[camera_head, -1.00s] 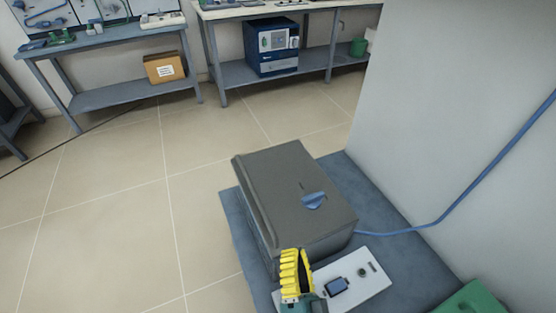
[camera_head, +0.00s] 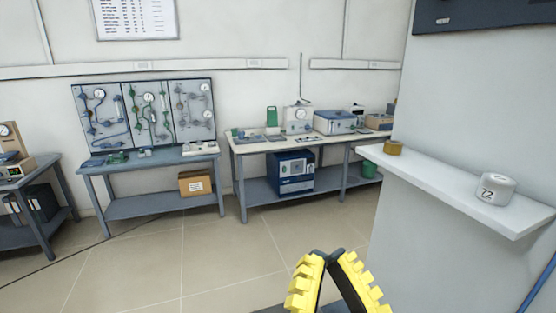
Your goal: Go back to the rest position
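My gripper (camera_head: 329,256) shows at the bottom centre of the head view, its ribbed yellow fingers pointing up. The dark fingertips come together at the top, with a narrow wedge of floor visible between the fingers lower down. Nothing is held between them. The rest of my arm is below the frame. The grey furnace is outside the current view.
Workbenches (camera_head: 150,165) with equipment and a blue-and-white instrument (camera_head: 291,172) stand by the back wall. The floor (camera_head: 200,260) between is clear.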

